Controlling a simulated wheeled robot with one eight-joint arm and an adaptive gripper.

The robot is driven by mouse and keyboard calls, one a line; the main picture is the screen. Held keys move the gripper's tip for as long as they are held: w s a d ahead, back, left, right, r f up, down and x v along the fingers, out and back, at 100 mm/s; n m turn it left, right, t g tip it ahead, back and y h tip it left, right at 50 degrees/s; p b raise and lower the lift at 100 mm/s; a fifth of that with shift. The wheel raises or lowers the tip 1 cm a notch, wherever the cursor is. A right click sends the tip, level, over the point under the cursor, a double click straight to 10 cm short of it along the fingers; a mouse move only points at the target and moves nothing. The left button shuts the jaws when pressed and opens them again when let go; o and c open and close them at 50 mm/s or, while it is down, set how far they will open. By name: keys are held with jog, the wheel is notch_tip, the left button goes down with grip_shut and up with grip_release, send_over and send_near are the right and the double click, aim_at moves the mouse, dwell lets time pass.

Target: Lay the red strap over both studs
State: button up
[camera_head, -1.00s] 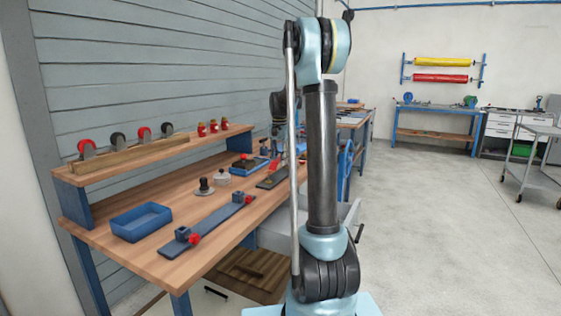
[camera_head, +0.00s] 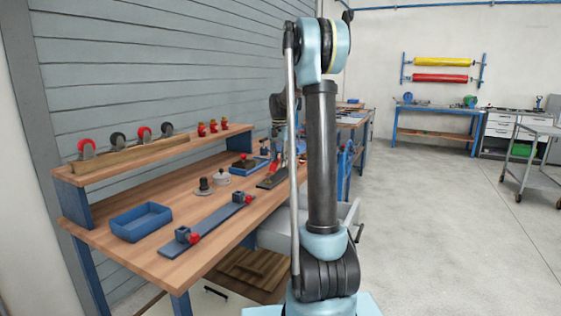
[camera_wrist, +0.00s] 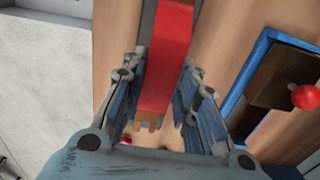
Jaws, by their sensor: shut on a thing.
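The red strap (camera_wrist: 167,55) runs between the two fingers of my gripper (camera_wrist: 158,92) in the wrist view, and the fingers are shut on it. It reaches out past the top edge there. In the head view my gripper (camera_head: 279,150) is small, above the far part of the bench, partly behind my own arm. A dark plate (camera_head: 268,183) lies on the bench just below it. I cannot make out the two studs in either view. Whether the strap touches anything below cannot be told.
The wooden bench (camera_head: 170,258) carries an empty blue tray (camera_head: 141,222), a long grey bar (camera_head: 214,219) with clamps and two small round pieces. A blue-rimmed tray (camera_wrist: 242,108) with a red-knobbed block (camera_wrist: 283,78) lies right of my gripper in the wrist view. A shelf (camera_head: 165,150) holds wheels behind.

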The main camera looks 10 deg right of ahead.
jog(key=shift+f, duration=0.35)
jog(key=shift+f, duration=1)
dwell(1.7)
jog(key=o, duration=1.6)
jog(key=shift+c, duration=0.2)
jog(key=shift+w+r, duration=0.1)
jog(key=shift+r, duration=3.4)
